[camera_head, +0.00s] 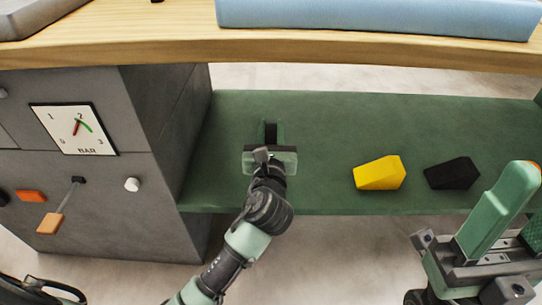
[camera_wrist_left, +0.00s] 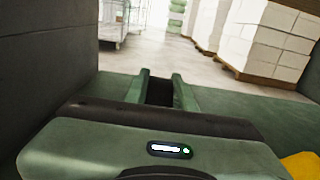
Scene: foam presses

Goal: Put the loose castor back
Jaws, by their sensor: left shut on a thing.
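My left gripper (camera_head: 270,131) reaches over the green shelf under the wooden bench top. Its two green fingers also show in the left wrist view (camera_wrist_left: 161,90), pointing away from me. They are shut on a dark thing (camera_wrist_left: 160,91), mostly hidden between them. I cannot tell whether it is the castor, and no castor shows clearly elsewhere. At the lower right of the head view is a green and grey part of mine, which seems to be my right gripper (camera_head: 497,213); its jaw opening cannot be made out.
A yellow block (camera_head: 379,173) and a black block (camera_head: 452,173) lie on the green shelf (camera_head: 320,120) to the right. A grey cabinet (camera_head: 150,190) with a dial (camera_head: 74,129) and an orange-handled lever (camera_head: 50,223) stands left. The wooden top (camera_head: 300,47) overhangs behind.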

